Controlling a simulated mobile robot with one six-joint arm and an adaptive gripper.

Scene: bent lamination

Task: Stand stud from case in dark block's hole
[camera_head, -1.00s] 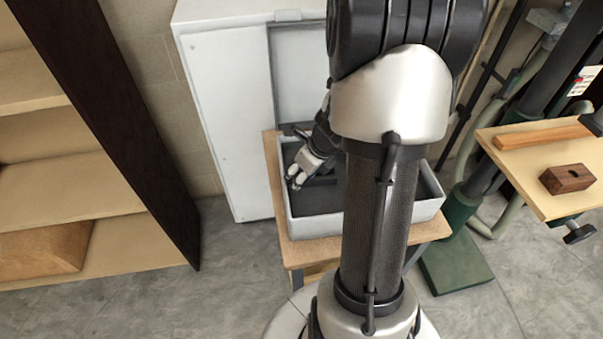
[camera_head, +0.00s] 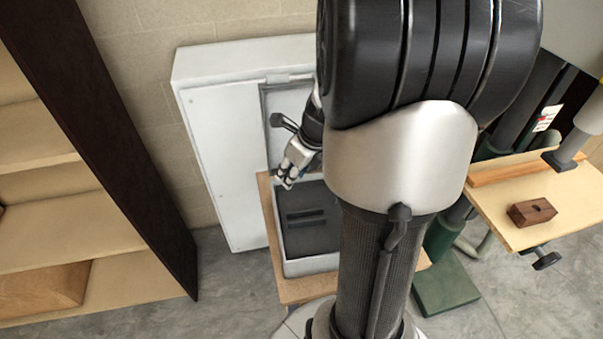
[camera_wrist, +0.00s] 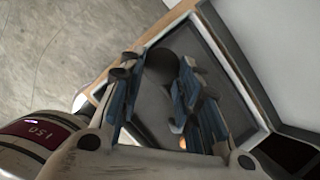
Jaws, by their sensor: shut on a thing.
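The case is a light grey open box (camera_head: 310,266) with a dark slotted insert, standing on a small wooden stand. My gripper (camera_head: 283,182) is above the case's left back part, clear of its floor. The dark block (camera_head: 531,211) is brown wood and lies on the pale worktable at right. A small dark opening shows on it.
A white cabinet (camera_head: 222,150) stands behind the case. A shelf unit with a dark side panel (camera_head: 125,170) is at left. The worktable (camera_head: 580,205) carries a wooden strip (camera_head: 515,170) behind the block, near a green machine. Clear floor lies in front.

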